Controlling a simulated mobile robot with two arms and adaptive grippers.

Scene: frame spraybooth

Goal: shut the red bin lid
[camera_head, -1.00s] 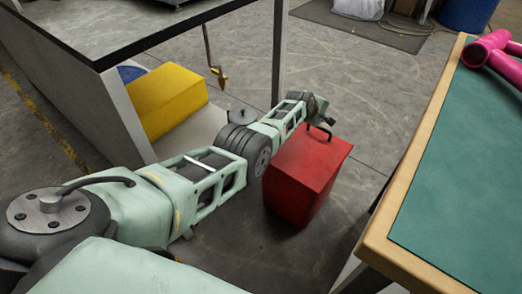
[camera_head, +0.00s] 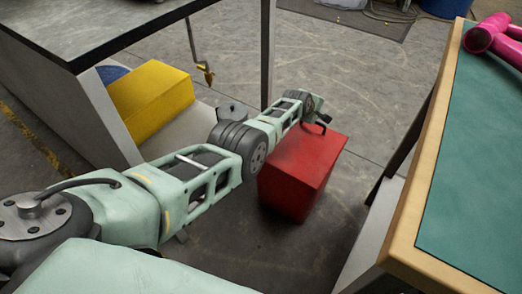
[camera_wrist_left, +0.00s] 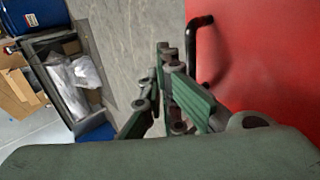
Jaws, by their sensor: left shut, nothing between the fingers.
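The red bin (camera_head: 303,178) stands on the floor between the two work tables. Its red lid (camera_head: 312,148) lies flat across the top, with no gap that I can see. A black handle (camera_head: 321,126) sits at the lid's far edge. My left gripper (camera_head: 317,107) is shut and empty at that far edge, close to the handle; its fingertips are partly hidden in the head view. In the left wrist view the shut fingers (camera_wrist_left: 163,50) are beside the black handle (camera_wrist_left: 198,48), not around it. The red lid (camera_wrist_left: 270,60) fills the right there. My right gripper is out of view.
A green-topped table (camera_head: 478,165) with a wooden edge stands close on the right, with a pink object (camera_head: 490,38) on it. A grey table (camera_head: 90,25) with a post is at the left, above a yellow box (camera_head: 150,100). The floor behind the bin is clear.

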